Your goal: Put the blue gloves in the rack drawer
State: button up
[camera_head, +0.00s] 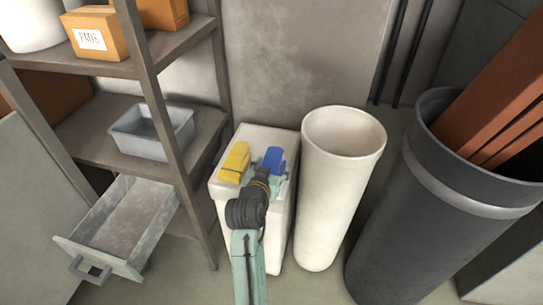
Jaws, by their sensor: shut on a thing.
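The blue gloves (273,157) are at the top of a white box-shaped stand (217,190), at its right side. My gripper (276,172) is at them and shut on them; its fingers are small and partly hidden by my wrist. I cannot tell whether the gloves touch the stand top. The rack drawer (158,221) is at the lower left, pulled out from under the rack. Its inside is bare, and its handle (90,270) faces the lower left.
A yellow folded item (235,161) lies on the stand, left of the blue gloves. The rack (152,92) has upright posts between stand and drawer. A grey bin (128,140) sits on its lower shelf. A tall white cylinder (338,190) and dark barrel (400,235) stand right.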

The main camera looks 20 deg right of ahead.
aim_at(272, 153)
jog(key=w+d, duration=0.1)
jog(key=w, duration=0.1)
jog(key=w+d, duration=0.1)
jog(key=w, duration=0.2)
jog(key=w+d+p, duration=0.1)
jog(key=w, duration=0.1)
jog(key=shift+w+f, duration=0.15)
jog(key=shift+f, duration=0.2)
jog(key=shift+f+p, duration=0.55)
jog(key=shift+f, duration=1.2)
jog(key=shift+f, duration=0.2)
jog(key=o, duration=1.3)
